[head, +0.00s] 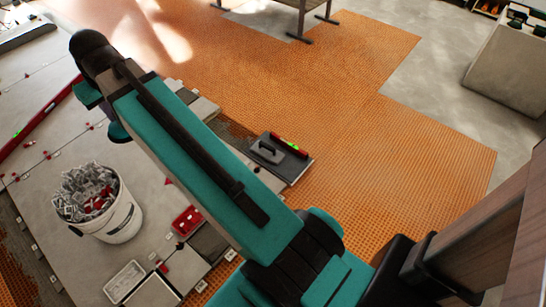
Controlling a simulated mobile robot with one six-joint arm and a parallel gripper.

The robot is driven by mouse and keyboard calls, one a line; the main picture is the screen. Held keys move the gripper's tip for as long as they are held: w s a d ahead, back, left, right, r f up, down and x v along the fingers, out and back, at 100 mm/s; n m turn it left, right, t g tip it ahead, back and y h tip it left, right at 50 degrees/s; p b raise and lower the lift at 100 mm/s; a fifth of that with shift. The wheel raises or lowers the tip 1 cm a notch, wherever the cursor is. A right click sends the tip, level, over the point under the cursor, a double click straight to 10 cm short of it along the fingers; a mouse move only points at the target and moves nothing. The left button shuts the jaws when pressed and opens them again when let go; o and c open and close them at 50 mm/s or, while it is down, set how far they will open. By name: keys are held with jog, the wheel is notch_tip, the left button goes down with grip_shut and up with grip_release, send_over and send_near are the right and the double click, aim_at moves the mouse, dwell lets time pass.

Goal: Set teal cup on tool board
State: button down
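The tool board (296,172) is a dark flat board on the orange matting, right of my arm. A grey float with a handle (266,152) and a short red and black level with a green vial (289,145) lie on it. Its left part is hidden by my arm. I cannot make out a teal cup; the teal shapes near the upper left seem to be parts of my arm. My gripper is not in view.
A white bucket (122,222) full of grey and red clips stands on the tiles at left. A red tray (187,221), a white tray (124,282) and a long red level (40,118) lie nearby. The orange matting (400,140) at right is clear.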

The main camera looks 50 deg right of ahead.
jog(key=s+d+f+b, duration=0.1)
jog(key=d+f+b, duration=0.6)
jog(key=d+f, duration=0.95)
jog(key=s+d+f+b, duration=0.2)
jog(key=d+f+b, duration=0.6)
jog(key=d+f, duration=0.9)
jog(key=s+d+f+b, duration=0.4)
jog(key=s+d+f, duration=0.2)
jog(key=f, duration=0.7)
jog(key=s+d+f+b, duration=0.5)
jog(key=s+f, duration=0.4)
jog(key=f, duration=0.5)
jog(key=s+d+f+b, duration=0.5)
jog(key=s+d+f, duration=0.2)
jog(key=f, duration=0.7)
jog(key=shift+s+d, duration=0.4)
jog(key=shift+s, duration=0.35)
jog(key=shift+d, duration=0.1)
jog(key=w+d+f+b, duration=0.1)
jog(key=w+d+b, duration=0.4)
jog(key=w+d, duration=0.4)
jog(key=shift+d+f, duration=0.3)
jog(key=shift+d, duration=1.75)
